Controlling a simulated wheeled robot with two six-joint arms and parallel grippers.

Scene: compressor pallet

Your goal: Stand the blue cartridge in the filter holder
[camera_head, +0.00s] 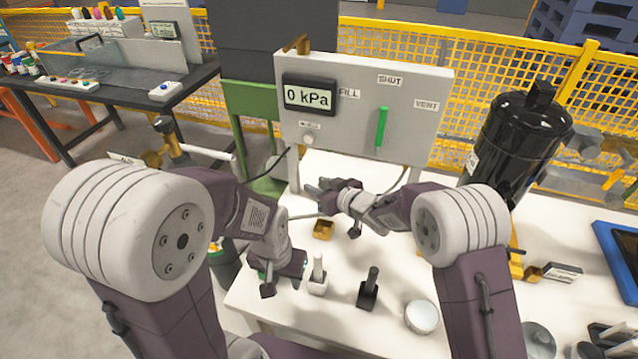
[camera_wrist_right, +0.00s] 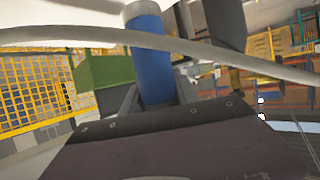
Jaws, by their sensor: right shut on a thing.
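My right gripper (camera_head: 328,194) is over the table in front of the grey panel. In the right wrist view the blue cartridge (camera_wrist_right: 150,65), a blue cylinder with a pale end, stands out between its jaws, which are shut on it. In the head view the gripper and arm hide most of the cartridge. My left gripper (camera_head: 272,278) is low at the table's left edge, beside a small white upright piece (camera_head: 318,276); its finger gap is not clear. I cannot pick out the filter holder with certainty.
The grey panel (camera_head: 350,140) with a 0 kPa display stands behind my right gripper. A pale hose (camera_wrist_right: 220,48) crosses close in the right wrist view. A brass block (camera_head: 323,229), a black upright piece (camera_head: 369,290) and a round dish (camera_head: 421,316) are on the table. A black tank (camera_head: 515,140) stands right.

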